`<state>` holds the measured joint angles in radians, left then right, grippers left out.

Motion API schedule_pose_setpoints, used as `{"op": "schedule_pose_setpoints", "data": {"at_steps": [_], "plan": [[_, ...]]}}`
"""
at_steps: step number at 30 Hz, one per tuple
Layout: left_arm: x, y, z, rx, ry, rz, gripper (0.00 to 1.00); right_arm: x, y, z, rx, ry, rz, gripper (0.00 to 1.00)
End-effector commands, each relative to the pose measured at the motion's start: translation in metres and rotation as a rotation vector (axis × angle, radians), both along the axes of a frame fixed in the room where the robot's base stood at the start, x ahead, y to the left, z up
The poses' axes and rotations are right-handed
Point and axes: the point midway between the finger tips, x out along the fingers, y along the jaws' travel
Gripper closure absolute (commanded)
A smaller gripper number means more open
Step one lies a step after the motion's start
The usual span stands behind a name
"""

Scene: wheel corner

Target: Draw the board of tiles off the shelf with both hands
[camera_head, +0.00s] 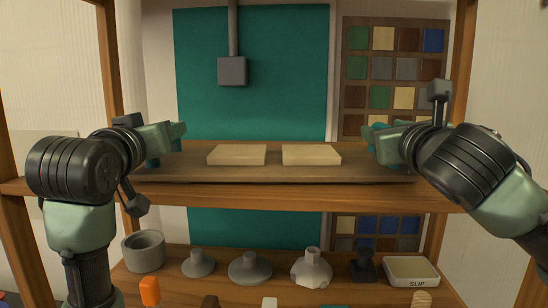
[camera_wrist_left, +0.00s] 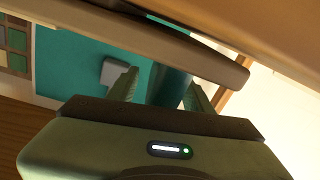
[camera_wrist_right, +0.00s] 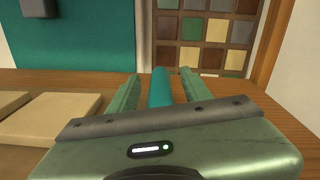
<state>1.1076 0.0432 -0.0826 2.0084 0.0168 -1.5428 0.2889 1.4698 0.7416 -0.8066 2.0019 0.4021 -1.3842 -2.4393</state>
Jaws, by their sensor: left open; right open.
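The brown board (camera_head: 260,175) lies flat on the upper wooden shelf. Two pale tiles, left (camera_head: 237,154) and right (camera_head: 311,154), lie side by side on it. My left gripper (camera_head: 168,143) is open at the board's left end. My right gripper (camera_head: 377,141) is open at the right end. In the right wrist view a teal bar (camera_wrist_right: 161,87) stands between the open fingers, with a gap on the right side. In the left wrist view a teal bar (camera_wrist_left: 168,85) also shows between the open fingers. Whether any finger touches a bar, I cannot tell.
The shelf's front edge (camera_head: 270,197) runs below the board. Wooden posts (camera_head: 458,90) stand at both sides. The lower shelf holds a grey pot (camera_head: 143,251), several grey forms and a slip tray (camera_head: 411,271). A grey box (camera_head: 232,71) hangs behind.

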Motion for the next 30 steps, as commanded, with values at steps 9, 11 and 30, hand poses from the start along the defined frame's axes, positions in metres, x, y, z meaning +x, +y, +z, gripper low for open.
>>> {"op": "schedule_pose_setpoints", "data": {"at_steps": [9,11,30], "plan": [[-0.0003,-0.0002,0.0001,0.0,0.0,0.0,0.94,-0.0002,-0.0002,0.0,0.0,0.0,0.0,0.96],[-0.0003,-0.0001,0.0001,0.0,0.0,0.0,1.0,-0.0002,-0.0003,0.0001,0.0,0.0,-0.001,1.0],[-0.0001,0.0011,-0.0004,-0.002,0.002,0.003,1.0,-0.0005,-0.0008,0.0006,0.0,0.0,-0.001,1.0]]}}
